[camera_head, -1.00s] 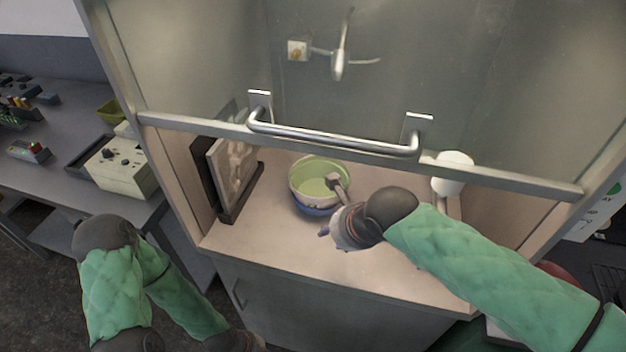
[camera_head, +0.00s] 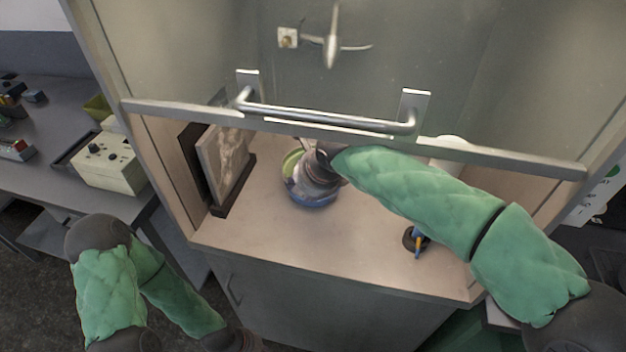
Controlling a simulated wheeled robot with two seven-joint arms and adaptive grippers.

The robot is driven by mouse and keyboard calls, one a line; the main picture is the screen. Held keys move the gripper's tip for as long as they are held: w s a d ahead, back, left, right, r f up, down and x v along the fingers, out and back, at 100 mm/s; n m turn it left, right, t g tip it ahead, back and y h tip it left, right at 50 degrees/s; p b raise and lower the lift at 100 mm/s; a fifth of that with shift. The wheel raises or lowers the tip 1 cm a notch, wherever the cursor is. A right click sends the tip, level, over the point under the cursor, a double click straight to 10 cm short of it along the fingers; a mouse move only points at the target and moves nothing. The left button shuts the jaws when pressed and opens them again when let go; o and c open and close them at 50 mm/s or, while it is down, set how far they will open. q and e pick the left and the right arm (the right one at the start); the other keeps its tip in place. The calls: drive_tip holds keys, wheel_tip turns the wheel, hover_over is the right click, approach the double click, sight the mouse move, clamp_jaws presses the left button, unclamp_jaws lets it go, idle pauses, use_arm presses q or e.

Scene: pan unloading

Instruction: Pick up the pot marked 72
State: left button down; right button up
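A round pot (camera_head: 291,168) with a pale green inside and a blue lower part stands on the cabinet floor, left of centre. No number 72 can be read on it. My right arm reaches in under the raised glass front, and my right gripper (camera_head: 304,156) is over the pot, covering much of its opening. Its fingers are mostly hidden, so I cannot tell whether they touch the pot or are open or shut. My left arm hangs low at the left, and its gripper is not in view.
The glass front's metal handle (camera_head: 330,118) crosses above my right arm. A framed panel (camera_head: 226,163) leans in a dark stand left of the pot. A dark round object with blue and yellow parts (camera_head: 416,241) lies at the right. The cabinet floor in front is clear.

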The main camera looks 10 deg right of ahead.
sight(298, 190)
drive_tip(key=b+x, duration=0.1)
drive_tip(key=x, duration=0.1)
drive_tip(key=b+x, duration=0.1)
drive_tip(key=x, duration=0.2)
drive_tip(key=shift+w+a, duration=0.15)
drive_tip(key=shift+w, duration=0.2)
clamp_jaws()
